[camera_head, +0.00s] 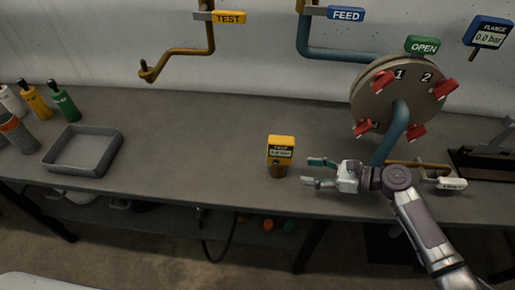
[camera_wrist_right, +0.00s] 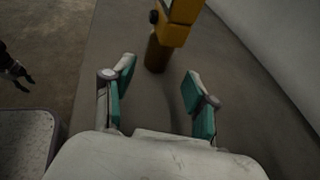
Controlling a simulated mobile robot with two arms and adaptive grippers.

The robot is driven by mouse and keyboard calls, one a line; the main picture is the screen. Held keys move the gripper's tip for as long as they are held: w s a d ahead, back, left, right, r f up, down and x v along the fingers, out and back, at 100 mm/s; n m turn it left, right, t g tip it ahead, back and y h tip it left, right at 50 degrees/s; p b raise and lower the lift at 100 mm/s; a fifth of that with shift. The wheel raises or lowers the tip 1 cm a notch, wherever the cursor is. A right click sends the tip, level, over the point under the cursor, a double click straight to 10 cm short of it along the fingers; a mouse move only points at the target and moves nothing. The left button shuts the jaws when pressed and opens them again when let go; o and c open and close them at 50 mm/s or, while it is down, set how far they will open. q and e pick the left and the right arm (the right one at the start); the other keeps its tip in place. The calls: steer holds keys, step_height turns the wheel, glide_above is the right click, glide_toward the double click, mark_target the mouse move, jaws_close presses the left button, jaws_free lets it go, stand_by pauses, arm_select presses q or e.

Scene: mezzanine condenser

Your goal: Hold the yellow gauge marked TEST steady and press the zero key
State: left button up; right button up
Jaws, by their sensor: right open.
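The yellow gauge (camera_head: 281,143) marked TEST stands upright on the bench on a brown cylindrical base (camera_head: 277,170). Its small display faces the head camera; I cannot pick out the zero key there. In the right wrist view the gauge (camera_wrist_right: 177,28) is ahead, past the fingertips, cut off by the top edge, with a dark round knob (camera_wrist_right: 154,17) on its side. My right gripper (camera_head: 316,173) is open and empty, just right of the gauge, its fingers pointing at the base; the wrist view shows the teal fingers (camera_wrist_right: 158,82) apart with bare bench between.
A grey tray (camera_head: 113,153) and several bottles (camera_head: 64,105) stand at the bench's left. A round valve plate with red handles (camera_head: 377,90) and a blue pipe rise behind my right arm. A white-tagged lever (camera_head: 452,184) lies right of it. The bench between tray and gauge is clear.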

mark_target(282, 167)
steer(key=b+x, duration=0.1)
steer(key=x, duration=0.1)
steer(key=shift+a+f+b, duration=0.2)
steer(key=shift+f+b, duration=0.15)
steer(key=shift+b, duration=0.05)
steer(key=b+x, duration=0.1)
steer(key=x, duration=0.2)
steer(key=shift+w+a, duration=0.35)
steer(key=shift+a, duration=0.5)
steer(key=shift+w+a+f, duration=0.1)
steer(key=shift+a+f, duration=0.1)
steer(key=shift+a, duration=0.1)
steer(key=shift+w+a+f, duration=0.15)
steer(key=shift+a, duration=0.3)
steer(key=shift+c, duration=0.5)
steer(key=c, duration=0.6)
arm_select(q)
steer(key=d, duration=0.1)
steer(key=d+f, duration=0.2)
steer(key=shift+s+d+f, duration=0.1)
steer(key=shift+s+d, duration=0.2)
arm_select(e)
steer(key=shift+o, duration=0.2)
arm_select(q)
steer(key=shift+a, duration=0.2)
